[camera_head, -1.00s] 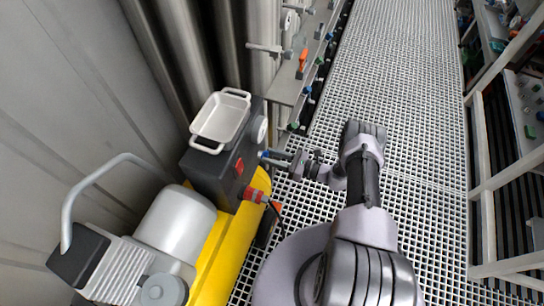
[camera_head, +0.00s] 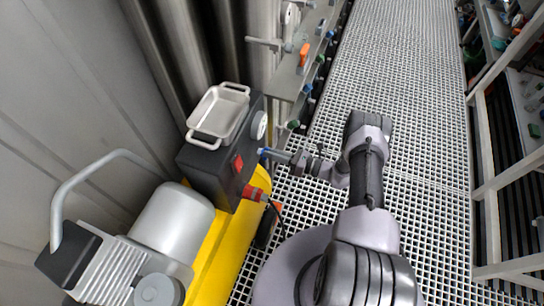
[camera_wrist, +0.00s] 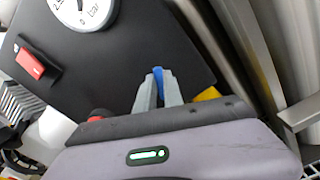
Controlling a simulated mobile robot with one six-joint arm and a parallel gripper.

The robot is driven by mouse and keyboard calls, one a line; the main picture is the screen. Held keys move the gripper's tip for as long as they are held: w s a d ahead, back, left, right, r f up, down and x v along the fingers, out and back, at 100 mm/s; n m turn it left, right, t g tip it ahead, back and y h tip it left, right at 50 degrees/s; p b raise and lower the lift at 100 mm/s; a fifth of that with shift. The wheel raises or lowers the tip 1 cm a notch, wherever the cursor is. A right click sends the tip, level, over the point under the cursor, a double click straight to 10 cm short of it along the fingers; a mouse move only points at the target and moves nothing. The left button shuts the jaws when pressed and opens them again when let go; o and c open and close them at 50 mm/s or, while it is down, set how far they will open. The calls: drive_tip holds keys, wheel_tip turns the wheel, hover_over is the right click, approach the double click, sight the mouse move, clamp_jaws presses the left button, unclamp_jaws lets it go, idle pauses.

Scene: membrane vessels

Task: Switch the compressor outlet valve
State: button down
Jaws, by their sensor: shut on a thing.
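The compressor has a dark box (camera_head: 210,172) on a yellow tank (camera_head: 222,240), with a silver motor (camera_head: 172,224) at its left. A small blue valve handle (camera_head: 263,152) sticks out of the box's right face, below the round pressure gauge (camera_head: 259,125). My gripper (camera_head: 279,156) reaches it from the right and is shut on it. In the wrist view the blue handle (camera_wrist: 158,78) shows between the two grey fingertips of my gripper (camera_wrist: 158,92). The fingers hide most of the handle and its base, so its turn angle cannot be told.
A red switch (camera_head: 238,164) and a red hose coupling (camera_head: 254,193) sit close to my gripper. A white tray (camera_head: 219,115) lies on the box. Valve racks line the back and a frame (camera_head: 484,190) stands at right. The grating floor (camera_head: 405,80) is clear.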

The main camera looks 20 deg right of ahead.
drive_tip(key=m+b, duration=0.1)
drive_tip(key=m, duration=0.3)
drive_tip(key=m+b, duration=0.1)
drive_tip(key=m, duration=0.3)
drive_tip(key=m+b, duration=0.2)
drive_tip(key=m, duration=0.2)
drive_tip(key=shift+w+d+f, duration=0.1)
drive_tip(key=shift+f, duration=0.25)
drive_tip(key=shift+m, duration=0.4)
drive_tip(key=c, duration=1.5)
unclamp_jaws()
drive_tip(key=shift+o, duration=0.2)
